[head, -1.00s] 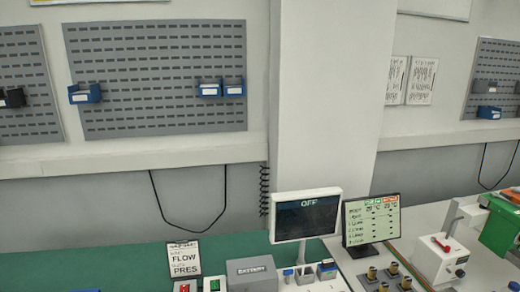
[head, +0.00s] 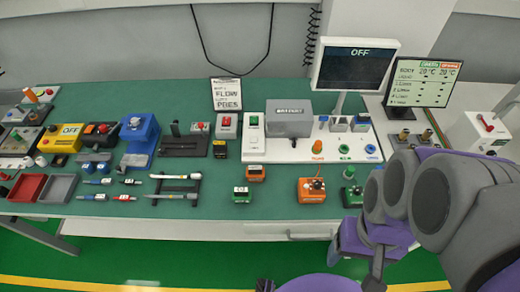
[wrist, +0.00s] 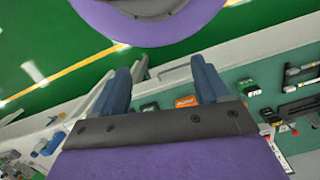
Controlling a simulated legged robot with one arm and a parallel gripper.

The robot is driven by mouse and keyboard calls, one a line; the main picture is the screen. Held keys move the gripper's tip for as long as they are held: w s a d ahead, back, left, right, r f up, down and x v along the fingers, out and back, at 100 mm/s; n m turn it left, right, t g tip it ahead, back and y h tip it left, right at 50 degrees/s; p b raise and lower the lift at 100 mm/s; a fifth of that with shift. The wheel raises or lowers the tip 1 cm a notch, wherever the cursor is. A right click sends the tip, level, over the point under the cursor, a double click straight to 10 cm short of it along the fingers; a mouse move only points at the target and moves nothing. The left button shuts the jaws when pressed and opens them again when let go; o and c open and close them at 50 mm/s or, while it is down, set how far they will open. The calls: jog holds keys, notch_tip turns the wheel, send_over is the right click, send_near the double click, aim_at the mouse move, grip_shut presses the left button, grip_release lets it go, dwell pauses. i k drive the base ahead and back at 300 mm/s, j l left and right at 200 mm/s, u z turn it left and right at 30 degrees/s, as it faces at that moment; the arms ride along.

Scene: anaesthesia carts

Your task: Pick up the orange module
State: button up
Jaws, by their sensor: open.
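Two orange items sit on the green bench top in the head view. The other is a smaller orange block (head: 255,173) with a dark top, further left. I cannot tell for certain which is meant. In the wrist view an orange module (wrist: 186,101) shows beyond my gripper, between the fingers and closer to the right one. My gripper (wrist: 162,82) is open and empty, apart from the module. In the head view my arm is at the right; the fingertips are unclear there.
A green module (head: 240,193) stands left of the knobbed orange module, and a green-topped one (head: 352,195) stands right of it. A white panel (head: 270,150) with a grey box (head: 289,118) lies behind. A monitor (head: 352,65) stands at the back. Bare bench lies around the modules.

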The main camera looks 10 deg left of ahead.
aim_at(255, 174)
jog(key=j+z, duration=0.2)
jog(key=z, duration=0.15)
jog(key=j+z, duration=0.15)
jog(key=z, duration=0.2)
jog(key=j+z, duration=0.2)
jog(key=z, duration=0.15)
jog(key=k+j+z, duration=0.1)
jog(key=j, duration=0.4)
jog(key=k+j+z, duration=0.15)
jog(key=k+j, duration=0.15)
jog(key=j, duration=0.15)
jog(key=k+j+z, duration=0.1)
jog(key=k+j, duration=0.15)
jog(key=j, duration=0.15)
jog(key=k+j+z, duration=0.1)
jog(key=k+j, duration=0.2)
jog(key=j, duration=0.15)
